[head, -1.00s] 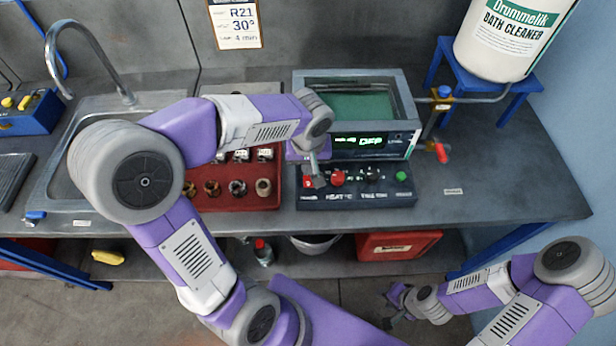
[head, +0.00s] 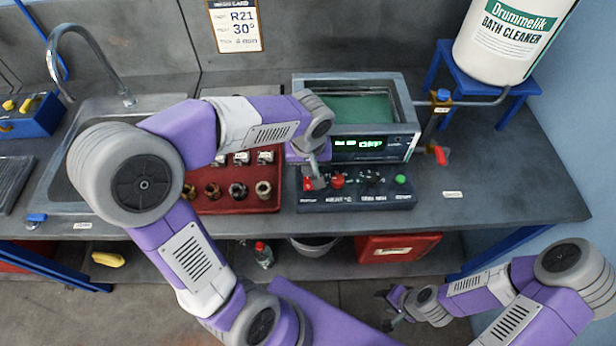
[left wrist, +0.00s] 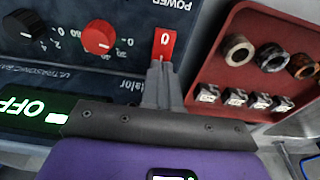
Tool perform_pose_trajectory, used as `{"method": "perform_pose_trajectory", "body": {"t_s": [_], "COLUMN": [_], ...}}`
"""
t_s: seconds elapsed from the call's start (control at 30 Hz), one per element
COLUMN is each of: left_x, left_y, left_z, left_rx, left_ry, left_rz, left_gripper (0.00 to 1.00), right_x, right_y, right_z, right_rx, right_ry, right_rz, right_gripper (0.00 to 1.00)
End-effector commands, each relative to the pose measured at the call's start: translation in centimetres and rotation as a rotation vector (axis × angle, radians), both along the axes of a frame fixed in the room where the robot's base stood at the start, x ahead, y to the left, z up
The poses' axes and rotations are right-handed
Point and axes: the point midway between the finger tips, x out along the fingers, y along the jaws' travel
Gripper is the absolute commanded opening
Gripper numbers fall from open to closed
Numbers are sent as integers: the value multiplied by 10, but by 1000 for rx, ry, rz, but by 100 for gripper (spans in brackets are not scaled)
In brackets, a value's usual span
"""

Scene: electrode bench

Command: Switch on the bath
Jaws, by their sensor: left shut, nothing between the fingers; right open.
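The ultrasonic bath (head: 405,110) stands on the bench with greenish liquid in its open top. Its lit green display (head: 358,143) reads OFF, and this also shows in the left wrist view (left wrist: 28,108). The control panel (head: 350,198) in front has a red power switch (left wrist: 164,44) marked 0, a red knob (left wrist: 98,37), a black knob (left wrist: 22,24) and a green button (head: 401,180). My left gripper (left wrist: 160,75) is shut and empty, its tips at the lower edge of the power switch; contact is unclear. My right gripper (head: 388,309) is open, low at the right, away from the bench.
A red tray (head: 235,205) with several rings and small labelled blocks lies left of the panel. A sink (head: 75,125) is further left. A white cleaner drum (head: 500,45) on a blue stand and a red-handled valve (head: 441,156) are at the right.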

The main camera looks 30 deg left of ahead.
Motion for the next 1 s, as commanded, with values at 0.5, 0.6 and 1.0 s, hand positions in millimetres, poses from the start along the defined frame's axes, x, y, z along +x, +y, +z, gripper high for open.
{"method": "perform_pose_trajectory", "body": {"t_s": [0.5,0.6,1.0], "left_x": [1,1,1], "left_y": [0,0,0], "left_z": [46,53,54], "left_rx": [0,0,1], "left_ry": [-4,-4,-3], "left_rz": [0,0,0], "left_gripper": [0,0,0], "right_x": [0,0,0], "right_y": [0,0,0], "right_z": [35,41,41], "right_rx": [0,0,0], "right_ry": [0,0,0], "right_rz": [0,0,0], "right_gripper": [43,43,43]}}
